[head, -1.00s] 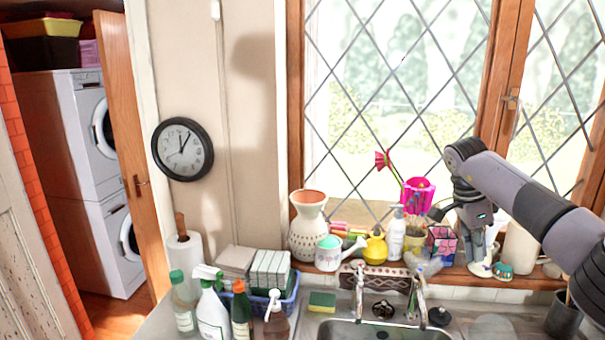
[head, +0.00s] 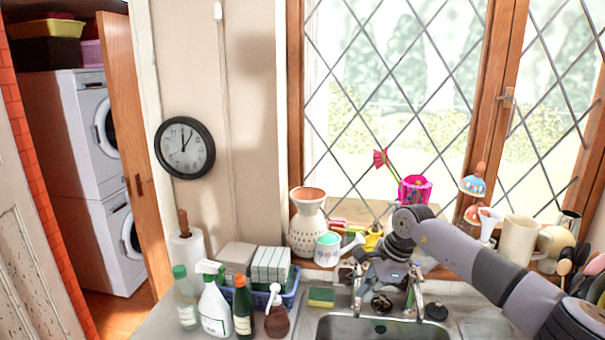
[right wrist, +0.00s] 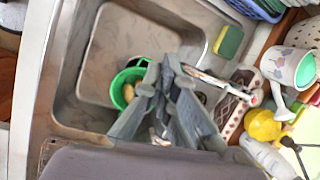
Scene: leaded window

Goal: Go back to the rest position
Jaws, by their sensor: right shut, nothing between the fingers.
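My right gripper (head: 382,292) points down in front of the tap at the back of the sink (head: 345,326). My right arm comes in from the lower right and hides part of the windowsill and counter. My left gripper is in neither current view.
The sill holds a patterned vase (head: 307,238), a small watering can (head: 328,249), a pink pot (head: 414,190) and a white mug (head: 517,240). Bottles (head: 213,308) and a blue basket (head: 287,299) stand left of the sink. A green container (right wrist: 118,90) is in the basin.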

